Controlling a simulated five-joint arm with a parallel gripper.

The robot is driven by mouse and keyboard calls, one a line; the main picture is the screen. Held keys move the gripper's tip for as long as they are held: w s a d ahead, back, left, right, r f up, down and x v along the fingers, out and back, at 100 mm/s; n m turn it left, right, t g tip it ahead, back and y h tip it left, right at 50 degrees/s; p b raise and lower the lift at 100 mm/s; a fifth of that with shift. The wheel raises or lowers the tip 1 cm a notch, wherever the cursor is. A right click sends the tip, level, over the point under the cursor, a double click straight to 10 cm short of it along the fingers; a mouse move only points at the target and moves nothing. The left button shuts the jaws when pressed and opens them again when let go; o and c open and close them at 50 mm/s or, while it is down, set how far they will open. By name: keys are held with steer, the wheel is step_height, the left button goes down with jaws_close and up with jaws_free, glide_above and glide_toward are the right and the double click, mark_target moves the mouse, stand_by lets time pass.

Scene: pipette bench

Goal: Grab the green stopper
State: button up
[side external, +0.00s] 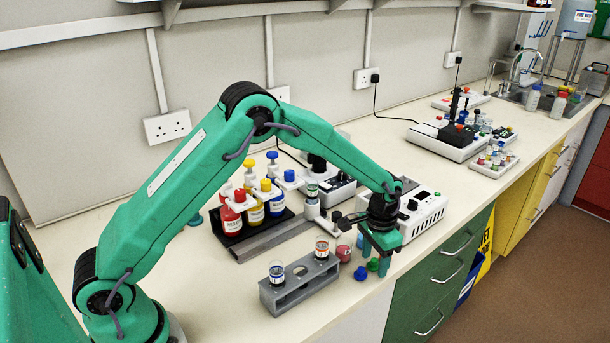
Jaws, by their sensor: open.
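The green stopper (372,265) lies on the bench top near the front edge, beside a blue stopper (360,273). My gripper (376,258) points down right at the green stopper, with its green fingers apart. In this view the stopper shows between the two fingertips, but I cannot tell whether either finger touches it. The fingers hide part of the bench around it.
A red-lidded pot (344,252) stands just left of my gripper. A grey rack (298,288) with vials stands further left. A white instrument (425,215) is behind my gripper. The bench's front edge is close by. Bare bench lies to the front left.

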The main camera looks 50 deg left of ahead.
mark_target(375, 259)
steer(key=c, duration=1)
steer(key=shift+c, duration=0.2)
steer(key=shift+r, duration=0.8)
step_height(375, 259, up, 2)
steer(key=shift+w+r, duration=0.1)
steer(key=shift+r, duration=0.1)
steer(key=s+d+r, duration=0.2)
steer(key=d, duration=0.1)
steer(key=s+d+r, duration=0.2)
steer(key=s, duration=0.1)
steer(key=s+d+r, duration=0.3)
steer(key=shift+d, duration=0.35)
steer(key=shift+w+a, duration=0.1)
steer(key=shift+a, duration=0.05)
